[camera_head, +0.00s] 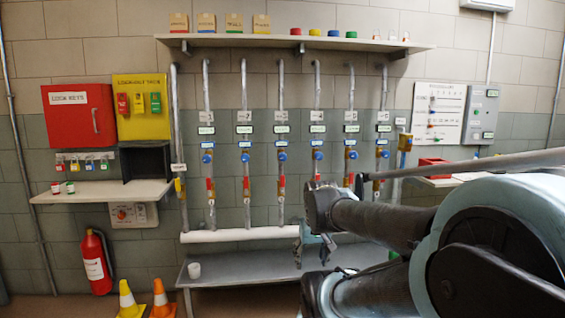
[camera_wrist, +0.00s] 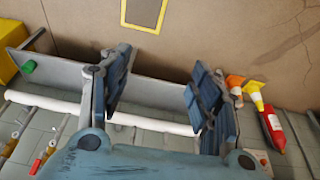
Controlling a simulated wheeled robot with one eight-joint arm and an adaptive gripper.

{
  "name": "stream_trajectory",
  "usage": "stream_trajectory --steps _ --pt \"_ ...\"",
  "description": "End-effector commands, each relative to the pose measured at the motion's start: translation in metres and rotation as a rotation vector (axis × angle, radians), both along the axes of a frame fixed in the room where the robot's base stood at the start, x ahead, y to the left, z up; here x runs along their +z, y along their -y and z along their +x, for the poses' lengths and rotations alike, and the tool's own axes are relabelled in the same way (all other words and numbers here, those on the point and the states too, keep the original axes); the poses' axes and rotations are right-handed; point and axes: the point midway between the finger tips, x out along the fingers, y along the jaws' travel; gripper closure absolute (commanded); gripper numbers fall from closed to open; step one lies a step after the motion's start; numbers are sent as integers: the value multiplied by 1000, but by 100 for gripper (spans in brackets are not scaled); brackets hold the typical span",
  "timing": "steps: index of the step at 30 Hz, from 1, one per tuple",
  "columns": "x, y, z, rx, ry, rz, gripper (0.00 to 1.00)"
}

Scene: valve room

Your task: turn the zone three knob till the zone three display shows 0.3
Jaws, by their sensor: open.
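Several vertical pipes on the back wall each carry a tag, a small green-lettered plate and a round blue knob. The third pipe from the left has a tag (camera_head: 281,115), a plate (camera_head: 281,129) and a blue knob (camera_head: 282,156). My gripper (camera_head: 315,243) is low in front of the pipes, partly hidden by my arm. In the wrist view my gripper (camera_wrist: 163,88) is open and empty, with its fingers wide apart, touching no knob.
A grey bench (camera_head: 250,268) and a white horizontal pipe (camera_head: 240,234) run below the pipes. A fire extinguisher (camera_head: 96,262) and traffic cones (camera_head: 129,300) stand at left. A grey control box (camera_head: 480,115) hangs at right. A shelf (camera_head: 300,41) is above.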

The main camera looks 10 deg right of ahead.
Motion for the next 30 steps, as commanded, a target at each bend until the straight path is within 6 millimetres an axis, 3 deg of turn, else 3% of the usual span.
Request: stream_trajectory --steps 18,30 --pt "68 -1 217 -3 487 5 43" --pt "101 -1 340 -5 801 9 43"
